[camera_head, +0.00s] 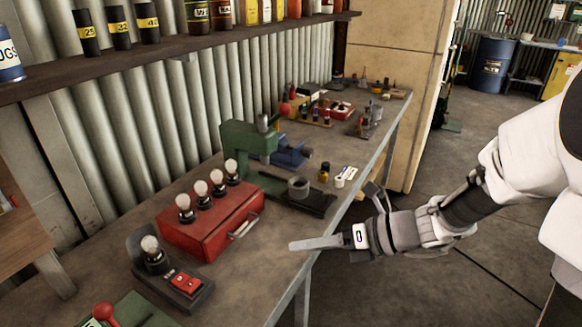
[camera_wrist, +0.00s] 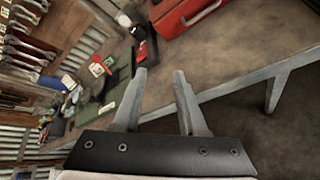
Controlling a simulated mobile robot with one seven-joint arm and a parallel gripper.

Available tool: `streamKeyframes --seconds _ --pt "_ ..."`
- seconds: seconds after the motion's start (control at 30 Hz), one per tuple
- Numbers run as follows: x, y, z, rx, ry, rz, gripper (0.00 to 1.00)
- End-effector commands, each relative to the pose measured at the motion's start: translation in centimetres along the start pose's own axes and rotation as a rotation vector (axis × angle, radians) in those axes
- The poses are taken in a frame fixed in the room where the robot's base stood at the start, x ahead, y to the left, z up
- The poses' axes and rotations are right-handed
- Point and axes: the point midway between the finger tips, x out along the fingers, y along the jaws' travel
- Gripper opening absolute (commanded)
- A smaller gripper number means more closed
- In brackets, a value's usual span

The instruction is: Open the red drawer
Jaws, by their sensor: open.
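The red drawer (camera_head: 205,232) is a red metal box on the workbench, with a silver bar handle (camera_head: 243,227) on its front face. Its front looks flush, with no visible gap. Several white bulbs in black sockets stand on its top. My gripper (camera_head: 330,215) is open and empty, at the bench's front edge, to the right of the handle and apart from it. In the wrist view, my gripper's spread fingers (camera_wrist: 160,73) have nothing between them. The red drawer (camera_wrist: 176,20) and its handle (camera_wrist: 204,11) show at the top, partly cut off.
A green press (camera_head: 248,141) stands behind the drawer. A black switch box (camera_head: 172,284) with a bulb sits in front left. The workbench (camera_head: 262,262) has bare surface before the handle. A shelf (camera_head: 190,45) with cans hangs above. Open floor (camera_head: 390,285) lies to the right.

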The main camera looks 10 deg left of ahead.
Motion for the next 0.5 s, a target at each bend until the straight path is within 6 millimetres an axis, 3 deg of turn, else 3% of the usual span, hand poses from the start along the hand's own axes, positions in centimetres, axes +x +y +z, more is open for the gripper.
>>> streamKeyframes --seconds 0.03,0.2,0.33,0.5 --pt "1.2 -2.4 -0.3 0.156 -0.059 0.025 0.41" --pt "2.7 -7.0 0.7 0.562 -0.219 0.101 0.41" --pt "3.0 -9.0 1.1 0.734 -0.289 0.140 0.41" --pt "3.7 -9.8 1.6 0.803 -0.315 0.158 0.41"
